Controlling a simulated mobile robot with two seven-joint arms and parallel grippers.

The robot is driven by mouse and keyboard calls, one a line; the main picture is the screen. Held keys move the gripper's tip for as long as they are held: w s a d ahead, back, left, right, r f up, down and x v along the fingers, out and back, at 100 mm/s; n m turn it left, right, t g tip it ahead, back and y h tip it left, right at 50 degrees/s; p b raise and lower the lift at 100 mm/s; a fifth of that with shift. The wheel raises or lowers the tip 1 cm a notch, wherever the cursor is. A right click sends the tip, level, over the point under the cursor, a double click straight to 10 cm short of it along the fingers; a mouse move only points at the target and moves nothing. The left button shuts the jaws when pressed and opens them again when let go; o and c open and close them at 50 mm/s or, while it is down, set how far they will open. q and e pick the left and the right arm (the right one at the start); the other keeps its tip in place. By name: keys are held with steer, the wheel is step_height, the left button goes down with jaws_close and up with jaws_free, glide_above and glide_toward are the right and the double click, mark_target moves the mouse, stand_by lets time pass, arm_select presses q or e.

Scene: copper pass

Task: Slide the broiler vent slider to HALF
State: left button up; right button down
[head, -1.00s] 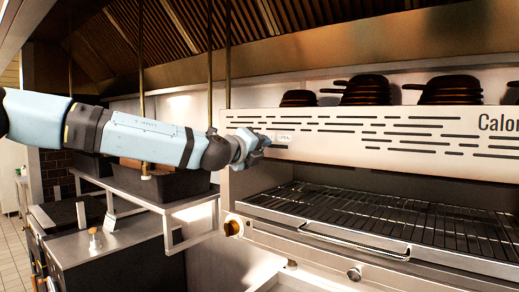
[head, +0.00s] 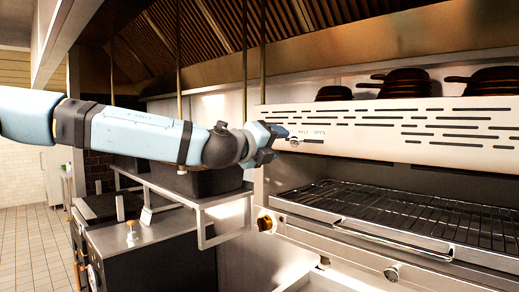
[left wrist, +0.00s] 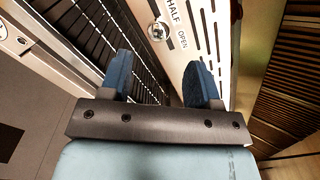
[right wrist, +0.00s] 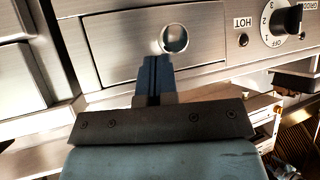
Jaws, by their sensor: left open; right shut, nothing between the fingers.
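The broiler vent slider's round metal knob (head: 294,142) sits on the slotted front panel (head: 390,128) of the broiler. In the left wrist view the knob (left wrist: 156,31) lies beside the HALF label (left wrist: 173,15) and the OPEN label (left wrist: 183,40). It looks nearer HALF, but the slant hides its exact setting. My left gripper (head: 275,142) is open and just left of the knob; in its own view the blue fingers (left wrist: 160,80) are apart and empty, with the knob beyond them. My right gripper (right wrist: 155,62) is shut and empty, in front of a drawer's round knob (right wrist: 173,38).
The broiler grate (head: 400,210) lies below the panel. Black pans (head: 405,82) are stacked above it. A metal shelf (head: 190,197) stands at left. A dial (right wrist: 286,20) marked with numbers is right of the drawer.

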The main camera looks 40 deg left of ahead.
arm_select(q)
steer(key=s, duration=0.5)
steer(key=shift+a+b, duration=0.2)
steer(key=shift+b, duration=0.1)
